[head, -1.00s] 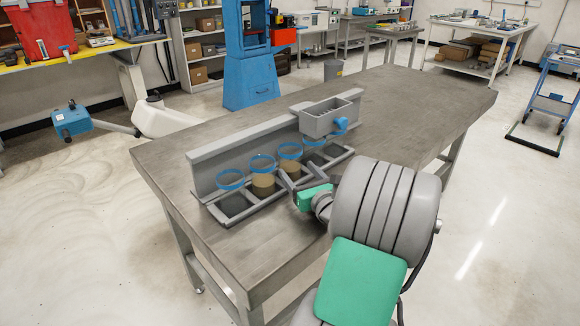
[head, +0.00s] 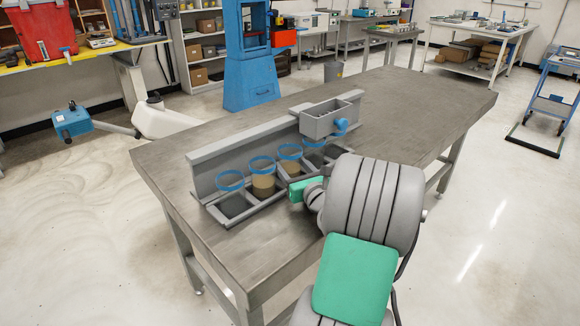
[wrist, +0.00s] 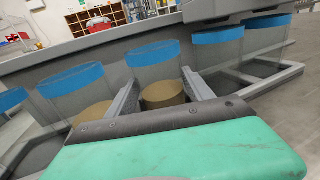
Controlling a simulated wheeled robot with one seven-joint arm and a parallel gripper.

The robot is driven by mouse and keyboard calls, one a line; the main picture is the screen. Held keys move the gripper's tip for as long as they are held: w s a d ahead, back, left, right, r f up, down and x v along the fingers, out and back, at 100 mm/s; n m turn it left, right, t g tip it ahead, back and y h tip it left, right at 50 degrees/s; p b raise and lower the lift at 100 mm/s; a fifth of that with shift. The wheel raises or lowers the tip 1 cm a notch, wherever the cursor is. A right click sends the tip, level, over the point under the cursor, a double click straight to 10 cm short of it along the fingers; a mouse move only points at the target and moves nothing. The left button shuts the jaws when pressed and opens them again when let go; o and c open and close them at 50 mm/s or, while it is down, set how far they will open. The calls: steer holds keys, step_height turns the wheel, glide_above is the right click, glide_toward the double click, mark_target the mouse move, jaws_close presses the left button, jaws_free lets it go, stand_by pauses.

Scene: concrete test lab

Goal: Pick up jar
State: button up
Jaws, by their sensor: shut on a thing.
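Several clear jars with blue rims stand in a row in a grey rack (head: 222,218) on the table. The jar (head: 290,158) between my fingers has tan contents low inside, and it shows in the middle of the wrist view (wrist: 155,72). My gripper (wrist: 158,88) is shut on this jar, with a grey finger on each side. The jar appears upright and still in its rack slot. In the head view my green and grey wrist hides part of the gripper. To its left is another jar with tan contents (head: 263,178), then an empty-looking jar (head: 230,181).
A grey upright plate (head: 215,170) runs behind the jars. A grey open box (head: 325,120) is at the rack's far end, with a blue piece (head: 341,127) by it. Neighbouring jars stand close on both sides. The grey table (head: 410,110) is clear beyond the rack.

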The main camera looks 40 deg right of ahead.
steer(key=c, duration=0.5)
steer(key=shift+o, duration=0.2)
